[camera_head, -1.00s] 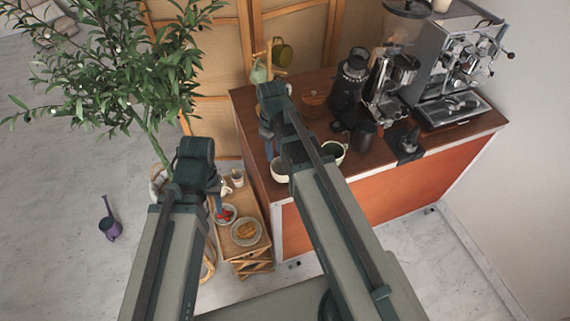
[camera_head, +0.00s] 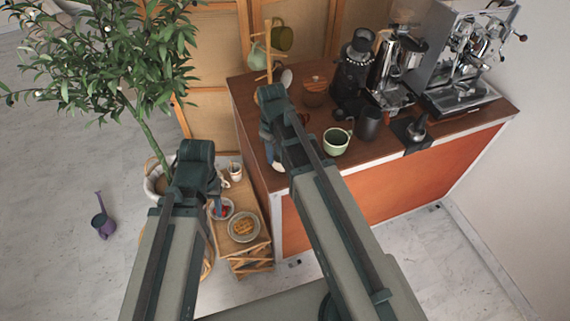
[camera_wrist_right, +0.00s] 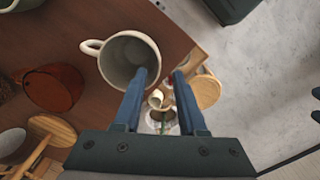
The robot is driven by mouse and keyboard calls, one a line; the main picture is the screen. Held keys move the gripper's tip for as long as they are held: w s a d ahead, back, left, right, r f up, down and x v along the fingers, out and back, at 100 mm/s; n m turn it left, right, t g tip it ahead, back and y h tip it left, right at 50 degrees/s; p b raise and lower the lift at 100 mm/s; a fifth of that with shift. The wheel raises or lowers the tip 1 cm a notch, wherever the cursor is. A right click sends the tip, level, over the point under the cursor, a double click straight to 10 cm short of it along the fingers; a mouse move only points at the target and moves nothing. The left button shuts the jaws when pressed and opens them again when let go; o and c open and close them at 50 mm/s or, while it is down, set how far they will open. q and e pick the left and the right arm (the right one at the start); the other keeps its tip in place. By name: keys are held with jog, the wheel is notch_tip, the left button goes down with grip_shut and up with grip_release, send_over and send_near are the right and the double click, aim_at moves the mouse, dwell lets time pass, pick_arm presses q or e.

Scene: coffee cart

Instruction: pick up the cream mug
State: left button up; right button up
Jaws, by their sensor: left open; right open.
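The cream mug (camera_wrist_right: 130,58) stands on the brown cart top in the right wrist view, its opening towards the camera and its handle to the left. In the head view only a pale sliver of the mug (camera_head: 277,165) shows beside my right arm, which hides the rest. My right gripper (camera_wrist_right: 160,75) is open, and one finger overlaps the mug's right rim in the wrist view. I cannot tell whether it touches. The gap between the fingers lies mostly right of the mug. My left gripper (camera_head: 216,196) is open and empty over the low wooden side table.
A green mug (camera_head: 336,141) and a dark pitcher (camera_head: 369,124) stand to the right on the cart. A mug rack (camera_head: 268,52) stands behind. The side table holds a waffle plate (camera_head: 243,227). A plant (camera_head: 110,60) is at left.

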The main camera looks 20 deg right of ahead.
aim_at(276, 162)
notch_tip(276, 162, down, 5)
jog(key=b, duration=0.5)
jog(key=shift+d+f, duration=0.15)
grip_shut()
dwell(1.3)
